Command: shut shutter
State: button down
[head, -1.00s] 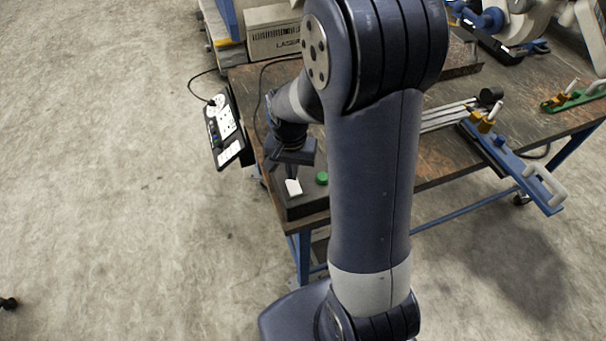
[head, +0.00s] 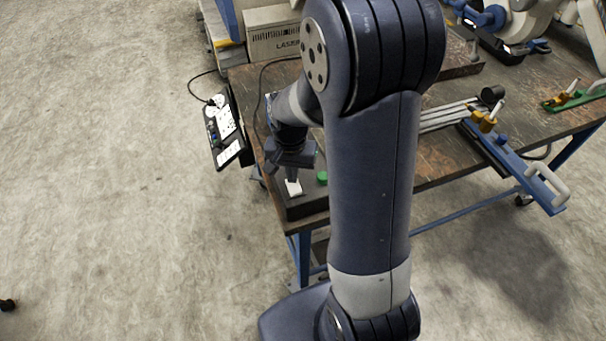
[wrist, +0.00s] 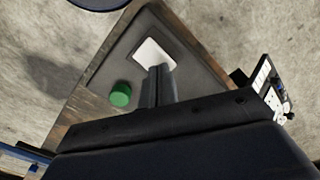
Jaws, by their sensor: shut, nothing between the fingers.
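A dark control box (head: 304,208) sits at the near left corner of the workbench, with a white square switch (head: 294,191) and a round green button (head: 322,178) on it. My gripper (head: 292,180) is shut and empty, pointing down at the white switch and covering its far part. In the wrist view the closed fingertips (wrist: 162,70) overlap the lower right edge of the white switch (wrist: 151,52). I cannot tell whether they touch it. The green button (wrist: 120,94) is to the left of the fingers, apart from them. No part is labelled as a shutter.
A panel with sockets (head: 225,130) hangs at the bench's left edge. A laser box (head: 273,35) stands behind. A blue clamp bar (head: 515,165) and metal rods (head: 450,115) lie on the right of the workbench (head: 455,150). My arm hides the bench's middle.

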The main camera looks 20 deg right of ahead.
jog(key=shift+f+b, duration=0.3)
jog(key=shift+f, duration=0.15)
jog(key=shift+r+p, duration=2.8)
jog(key=shift+r, duration=0.8)
jog(key=shift+f, duration=0.1)
notch_tip(320, 180, down, 7)
jog(key=b, duration=0.5)
jog(key=shift+b, duration=0.35)
jog(key=shift+r, duration=0.2)
